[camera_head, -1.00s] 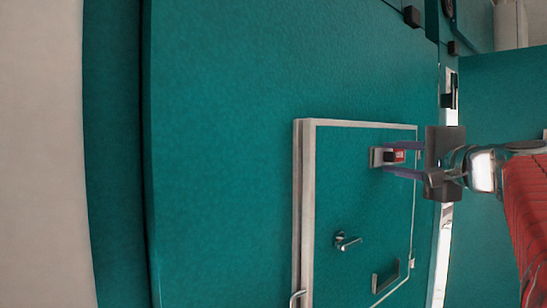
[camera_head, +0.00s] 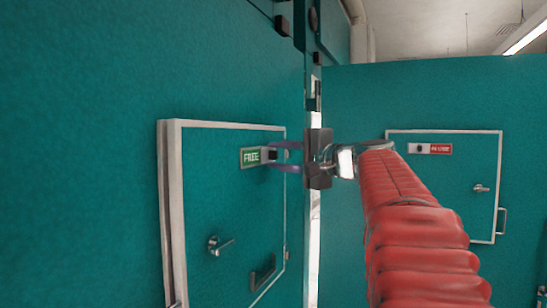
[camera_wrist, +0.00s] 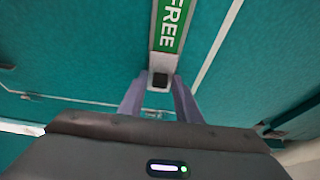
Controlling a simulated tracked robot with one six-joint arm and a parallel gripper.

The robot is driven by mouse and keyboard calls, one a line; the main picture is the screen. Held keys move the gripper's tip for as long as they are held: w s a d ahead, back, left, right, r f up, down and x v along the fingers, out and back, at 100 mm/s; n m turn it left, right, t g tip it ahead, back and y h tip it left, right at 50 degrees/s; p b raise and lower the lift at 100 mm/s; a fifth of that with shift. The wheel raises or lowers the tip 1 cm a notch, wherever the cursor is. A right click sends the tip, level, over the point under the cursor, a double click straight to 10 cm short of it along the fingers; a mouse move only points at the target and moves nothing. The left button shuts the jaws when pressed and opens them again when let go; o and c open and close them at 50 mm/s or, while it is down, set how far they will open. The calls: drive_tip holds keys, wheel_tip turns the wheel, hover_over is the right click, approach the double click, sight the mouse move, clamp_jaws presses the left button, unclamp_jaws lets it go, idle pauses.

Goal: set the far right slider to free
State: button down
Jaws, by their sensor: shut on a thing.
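A slider plate (camera_head: 242,158) on the hatch in the left teal wall shows a green FREE label (camera_head: 252,156). Its dark knob (camera_head: 272,154) is at the right end of the label. My gripper (camera_head: 274,157) is shut on this knob, one purple finger above and one below. In the wrist view the knob (camera_wrist: 159,80) sits between the fingers, with the FREE label (camera_wrist: 172,25) beyond it. A second slider (camera_head: 430,148) on the right-hand hatch shows a red label, with its dark knob (camera_head: 418,148) at the left end; my gripper is well away from it.
The left hatch (camera_head: 225,195) has a lever handle (camera_head: 219,245) and a pull handle (camera_head: 263,272) below the slider. The right hatch (camera_head: 450,195) has a similar lever (camera_head: 481,188). My red-sleeved arm covers part of the right wall.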

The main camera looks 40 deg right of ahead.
drive_tip(key=shift+w+d+f, duration=0.1)
drive_tip(key=shift+d+f, duration=0.05)
drive_tip(key=shift+d, duration=0.1)
drive_tip(key=c, duration=1.6)
unclamp_jaws()
drive_tip(key=s, duration=0.4)
drive_tip(key=s+d, duration=0.1)
drive_tip(key=s, duration=0.8)
drive_tip(key=shift+s+d, duration=0.15)
drive_tip(key=shift+s, duration=0.2)
